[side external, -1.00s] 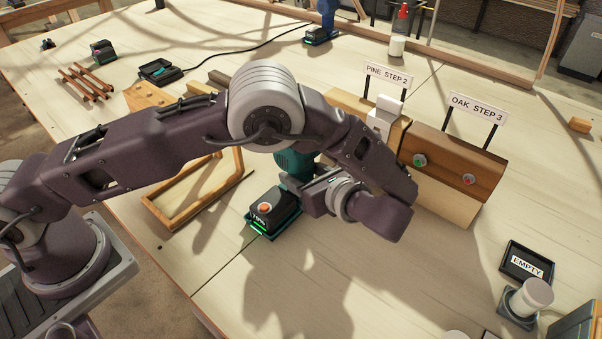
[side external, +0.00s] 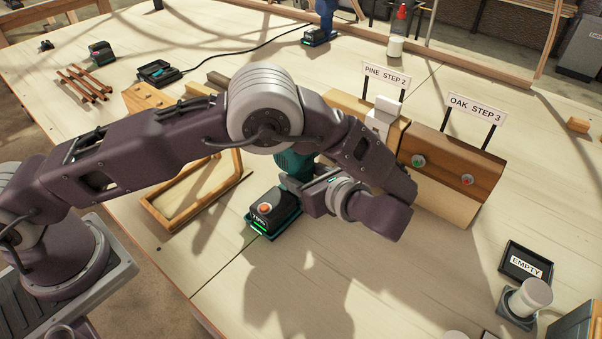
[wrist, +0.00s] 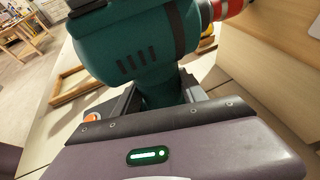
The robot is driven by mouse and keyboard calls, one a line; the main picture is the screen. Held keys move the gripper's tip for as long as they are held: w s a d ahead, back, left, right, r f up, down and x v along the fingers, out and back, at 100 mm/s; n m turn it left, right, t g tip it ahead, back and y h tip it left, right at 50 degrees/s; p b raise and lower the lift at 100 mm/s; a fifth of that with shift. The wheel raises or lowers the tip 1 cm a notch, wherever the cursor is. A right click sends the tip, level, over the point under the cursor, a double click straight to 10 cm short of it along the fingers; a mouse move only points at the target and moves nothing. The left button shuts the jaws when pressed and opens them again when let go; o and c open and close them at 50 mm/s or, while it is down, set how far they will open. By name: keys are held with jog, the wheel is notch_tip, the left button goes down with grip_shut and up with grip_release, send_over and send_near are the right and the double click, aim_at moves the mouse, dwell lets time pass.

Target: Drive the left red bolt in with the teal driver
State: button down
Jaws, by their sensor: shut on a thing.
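The teal driver (side external: 291,168) stands upright at mid table in the side view, partly hidden by my arm. Its black battery base (side external: 274,214) has an orange button and a lit green strip. My gripper (side external: 318,190) is shut on the driver's handle; the fingertips are mostly hidden. In the wrist view the teal body (wrist: 135,55) fills the top, with a red and white collar at the upper right. The oak block (side external: 450,165) carries a green-ringed bolt (side external: 418,161) on the left and a red bolt (side external: 467,180) on the right. The driver is apart from both.
Signs read PINE STEP 2 (side external: 387,75) and OAK STEP 3 (side external: 476,109). A wooden frame (side external: 185,215) lies left of the driver. A dark tray labelled EMPTY (side external: 526,263) and a white-topped cup (side external: 532,296) stand at right. The table in front of the oak block is clear.

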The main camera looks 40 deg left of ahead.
jog(key=shift+w+r, duration=0.1)
jog(key=shift+w, duration=1.15)
dwell(6.1)
jog(key=shift+s, duration=0.15)
jog(key=shift+s+r, duration=0.1)
jog(key=shift+s, duration=1.4)
